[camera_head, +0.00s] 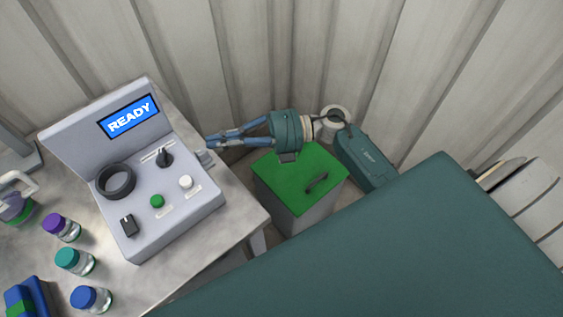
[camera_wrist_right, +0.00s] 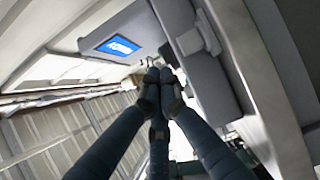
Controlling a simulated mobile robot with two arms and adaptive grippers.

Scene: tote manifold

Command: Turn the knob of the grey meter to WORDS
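The grey meter (camera_head: 185,215) stands on the table at the left of the head view, and its blue screen (camera_head: 129,117) reads READY. A black pointer knob (camera_head: 164,158) sits on its sloped top under a small label strip too small to read. A light grey knob-like part (camera_head: 204,158) sticks out from its right side; it also shows in the right wrist view (camera_wrist_right: 197,38). My right gripper (camera_head: 209,143) is just right of the meter, fingertips together and empty, close to that side part. Whether they touch it I cannot tell. My left gripper is out of view.
The meter also bears a black ring (camera_head: 115,181), a green button (camera_head: 156,201), a white button (camera_head: 186,182) and a black switch (camera_head: 129,225). Several lidded jars (camera_head: 75,262) stand left of it. A green-topped bin (camera_head: 300,185) stands below my right arm. A corrugated wall is behind.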

